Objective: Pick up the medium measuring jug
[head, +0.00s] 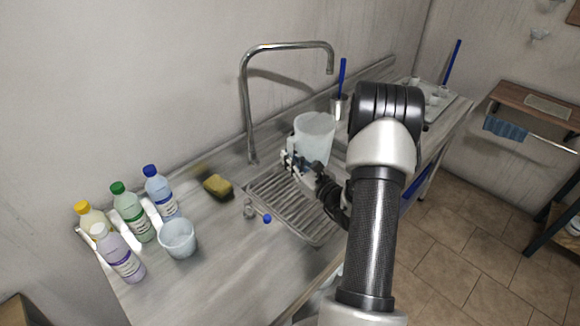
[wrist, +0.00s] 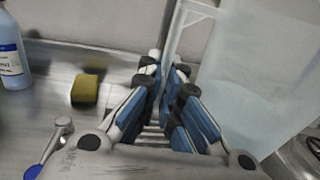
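A large translucent white measuring jug (head: 314,136) is at the sink area, below the curved tap. In the wrist view the jug (wrist: 255,70) fills the right side, with its pale handle strip (wrist: 181,28) running down between my fingers. My gripper (head: 295,163) is at the jug's left side. In the wrist view my gripper (wrist: 168,75) has its fingers drawn close together around the handle strip. The jug's base is partly hidden by my gripper, so I cannot tell whether it touches the surface. A smaller clear jug or cup (head: 178,238) stands on the counter at left.
Several capped bottles (head: 130,211) stand at the counter's left end. The tap (head: 247,105) rises behind the jug. A metal cup with a blue brush (head: 340,106) stands at the back right.

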